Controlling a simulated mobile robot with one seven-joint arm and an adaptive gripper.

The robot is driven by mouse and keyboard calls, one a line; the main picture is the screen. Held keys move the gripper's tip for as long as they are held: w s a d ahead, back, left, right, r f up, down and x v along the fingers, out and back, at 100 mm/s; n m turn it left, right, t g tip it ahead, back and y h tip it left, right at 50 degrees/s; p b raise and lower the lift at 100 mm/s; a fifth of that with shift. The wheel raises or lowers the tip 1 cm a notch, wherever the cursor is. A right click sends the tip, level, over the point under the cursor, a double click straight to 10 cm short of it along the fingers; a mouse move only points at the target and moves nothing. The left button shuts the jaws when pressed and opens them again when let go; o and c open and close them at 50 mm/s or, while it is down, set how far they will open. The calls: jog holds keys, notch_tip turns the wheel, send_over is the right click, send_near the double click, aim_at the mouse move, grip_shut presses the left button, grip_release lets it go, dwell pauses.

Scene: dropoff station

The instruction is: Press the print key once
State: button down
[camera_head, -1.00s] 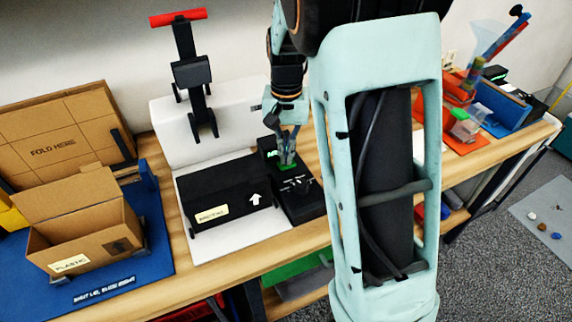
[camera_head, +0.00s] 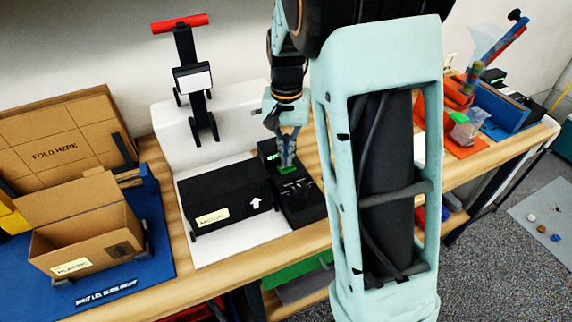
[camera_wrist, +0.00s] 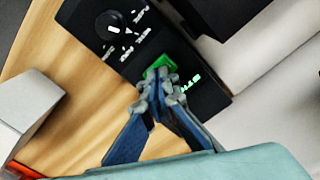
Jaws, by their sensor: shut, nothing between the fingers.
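The print key looks to be the green key (camera_head: 287,169) on a black control panel (camera_head: 307,205) on the bench. In the wrist view the green key (camera_wrist: 158,66) lies at my fingertips, partly covered by them, with a dark knob (camera_wrist: 113,24) beyond it and lit green text (camera_wrist: 190,84) beside it. My gripper (camera_head: 287,163) is shut and empty, pointing down at the key. It also shows in the wrist view (camera_wrist: 162,78). I cannot tell whether the tips touch the key or how far it is pressed.
Left of the panel a black box (camera_head: 226,194) with a label and white arrow sits on a white base (camera_head: 245,238), below a red-handled lever (camera_head: 180,24). An open cardboard box (camera_head: 85,235) stands on a blue mat (camera_head: 150,265). Bins (camera_head: 465,130) stand at the right.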

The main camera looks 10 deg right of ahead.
jog(key=shift+r+p, duration=1.95)
jog(key=shift+r, duration=0.8)
